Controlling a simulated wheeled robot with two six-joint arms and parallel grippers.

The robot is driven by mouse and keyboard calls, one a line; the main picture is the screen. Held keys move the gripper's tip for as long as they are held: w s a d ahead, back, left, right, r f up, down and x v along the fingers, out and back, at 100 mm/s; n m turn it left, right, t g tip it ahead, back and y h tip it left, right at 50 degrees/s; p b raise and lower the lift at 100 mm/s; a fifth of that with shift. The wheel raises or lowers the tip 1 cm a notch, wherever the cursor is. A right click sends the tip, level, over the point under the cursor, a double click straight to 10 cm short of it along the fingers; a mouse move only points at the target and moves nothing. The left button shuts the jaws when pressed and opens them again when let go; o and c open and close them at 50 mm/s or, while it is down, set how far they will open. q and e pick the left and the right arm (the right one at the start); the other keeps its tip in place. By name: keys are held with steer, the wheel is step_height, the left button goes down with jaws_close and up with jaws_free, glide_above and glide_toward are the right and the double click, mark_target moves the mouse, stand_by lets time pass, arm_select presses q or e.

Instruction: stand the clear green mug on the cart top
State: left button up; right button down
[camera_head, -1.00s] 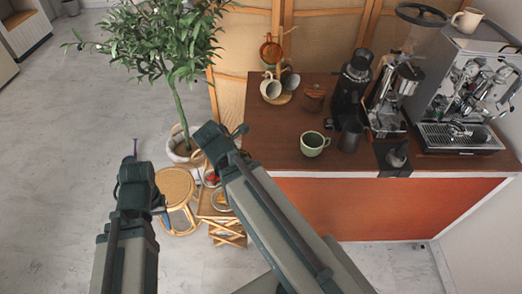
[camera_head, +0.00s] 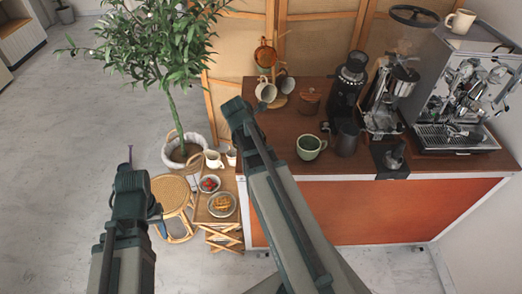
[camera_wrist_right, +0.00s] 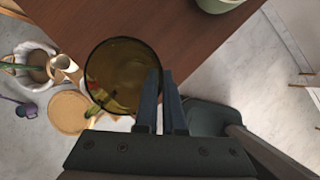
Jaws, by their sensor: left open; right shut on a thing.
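The clear green mug (camera_wrist_right: 122,68) shows in the right wrist view as an olive see-through glass, its round mouth facing the camera. My right gripper (camera_wrist_right: 160,90) is shut on its side. In the head view the mug is hidden behind my right arm's end, near the left end of the cart top (camera_head: 290,125). In the right wrist view the mug overlaps the cart top's edge; I cannot tell whether it touches. My left gripper (camera_head: 130,160) is open and empty over the floor, left of the cart.
An opaque green mug (camera_head: 310,146) stands near the cart's front edge, beside a dark pitcher (camera_head: 347,139). A mug tree (camera_head: 278,99), a lidded jar (camera_head: 310,101), a grinder (camera_head: 349,85) and an espresso machine (camera_head: 460,100) stand behind and right. A stool (camera_head: 172,190) and potted plant are left.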

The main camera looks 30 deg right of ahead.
steer(key=f+b, duration=0.3)
steer(key=f, duration=0.1)
steer(key=shift+w+d+b, duration=0.15)
steer(key=shift+d+b, duration=0.1)
steer(key=shift+b, duration=0.15)
steer(key=shift+r, duration=0.2)
steer(key=shift+f, duration=0.1)
steer(key=c, duration=1)
jaws_free()
steer(key=shift+r, duration=0.2)
steer(key=p+v, duration=1.1)
steer(key=shift+a+r, duration=0.2)
steer(key=shift+r, duration=0.2)
